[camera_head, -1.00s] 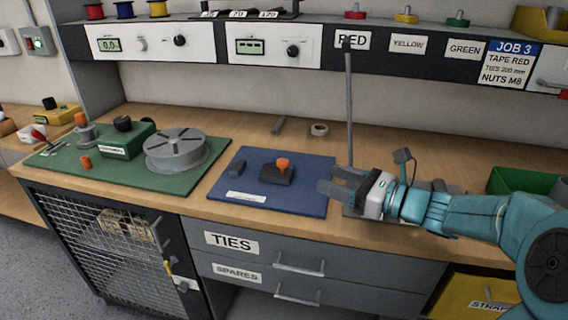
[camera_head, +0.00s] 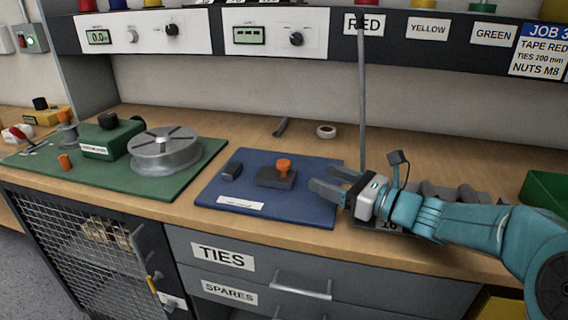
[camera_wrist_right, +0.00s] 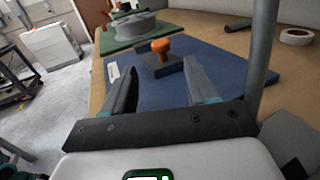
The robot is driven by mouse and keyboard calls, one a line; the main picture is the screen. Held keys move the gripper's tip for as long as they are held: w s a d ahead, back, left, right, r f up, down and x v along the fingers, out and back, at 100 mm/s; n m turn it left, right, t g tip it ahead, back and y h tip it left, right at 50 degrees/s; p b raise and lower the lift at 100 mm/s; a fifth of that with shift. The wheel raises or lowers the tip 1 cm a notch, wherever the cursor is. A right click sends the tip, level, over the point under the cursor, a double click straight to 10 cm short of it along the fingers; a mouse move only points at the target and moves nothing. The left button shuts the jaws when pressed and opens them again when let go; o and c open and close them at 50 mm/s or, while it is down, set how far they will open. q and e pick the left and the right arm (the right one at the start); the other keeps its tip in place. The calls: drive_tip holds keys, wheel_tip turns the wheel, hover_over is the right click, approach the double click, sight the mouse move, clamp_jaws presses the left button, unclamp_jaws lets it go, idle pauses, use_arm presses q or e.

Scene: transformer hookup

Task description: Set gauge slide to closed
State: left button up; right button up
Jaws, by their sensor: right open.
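A dark block with an orange knob (camera_head: 283,168) sits on a blue mat (camera_head: 310,212) on the bench; I take it to be the gauge slide. The knob also shows in the right wrist view (camera_wrist_right: 160,46), ahead of and between the fingers. A separate small dark block (camera_head: 232,171) lies on the mat to its left. My right gripper (camera_head: 322,178) is open and empty over the mat's right edge, apart from the knob. Its two fingers (camera_wrist_right: 158,72) point toward the knob. My left gripper is not in view.
A grey upright rod (camera_head: 362,100) stands close behind my right gripper. A green mat (camera_head: 105,180) with a grey round drum (camera_head: 165,150) lies to the left. A tape roll (camera_head: 326,131) and a small dark bar (camera_head: 281,127) lie behind the blue mat.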

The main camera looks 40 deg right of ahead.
sight(289, 164)
drive_tip(key=b+x, duration=0.1)
drive_tip(key=x, duration=1.1)
drive_tip(key=shift+f, duration=0.1)
